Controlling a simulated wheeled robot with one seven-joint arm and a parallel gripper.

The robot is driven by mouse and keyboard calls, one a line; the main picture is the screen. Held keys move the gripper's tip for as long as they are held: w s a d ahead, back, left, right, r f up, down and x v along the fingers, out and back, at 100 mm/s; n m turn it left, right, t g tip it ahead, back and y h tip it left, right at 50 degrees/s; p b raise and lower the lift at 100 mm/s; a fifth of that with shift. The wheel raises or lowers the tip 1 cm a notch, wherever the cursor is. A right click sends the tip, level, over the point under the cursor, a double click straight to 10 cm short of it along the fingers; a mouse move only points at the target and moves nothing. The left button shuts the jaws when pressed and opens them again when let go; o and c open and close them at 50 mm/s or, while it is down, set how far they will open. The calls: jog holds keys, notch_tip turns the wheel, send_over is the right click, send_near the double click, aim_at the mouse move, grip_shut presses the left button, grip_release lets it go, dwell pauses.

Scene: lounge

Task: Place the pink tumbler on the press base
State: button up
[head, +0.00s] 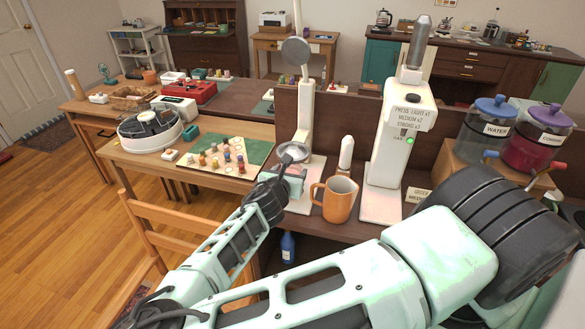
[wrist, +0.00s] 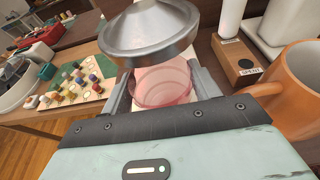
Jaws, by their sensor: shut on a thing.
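My gripper (head: 285,180) is shut on the pink tumbler (wrist: 163,86), a see-through pink cup held between both fingers in the wrist view. A silver domed press head (wrist: 148,30) hangs just above the tumbler and hides part of its top. In the head view the press is a tall white column with the silver head (head: 293,152) low on it. The white press base (head: 308,180) lies under the gripper, partly hidden by it. I cannot tell whether the tumbler's bottom touches the base.
An orange mug (head: 340,198) stands close to the right of the gripper. A green board (head: 228,156) with several small pegs lies to the left. A wooden chair (head: 150,235) stands at front left.

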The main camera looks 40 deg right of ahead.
aim_at(294, 169)
jog(key=w+d, duration=0.1)
jog(key=w+d+p, duration=0.1)
jog(key=shift+d+r, duration=0.15)
jog(key=shift+d, duration=0.2)
jog(key=shift+a+f, duration=0.15)
jog(key=shift+f, duration=0.4)
jog(key=shift+s+f, duration=0.1)
jog(key=shift+f, duration=0.2)
jog(key=shift+f, duration=0.15)
jog(key=o, duration=1.1)
jog(key=shift+o, duration=0.2)
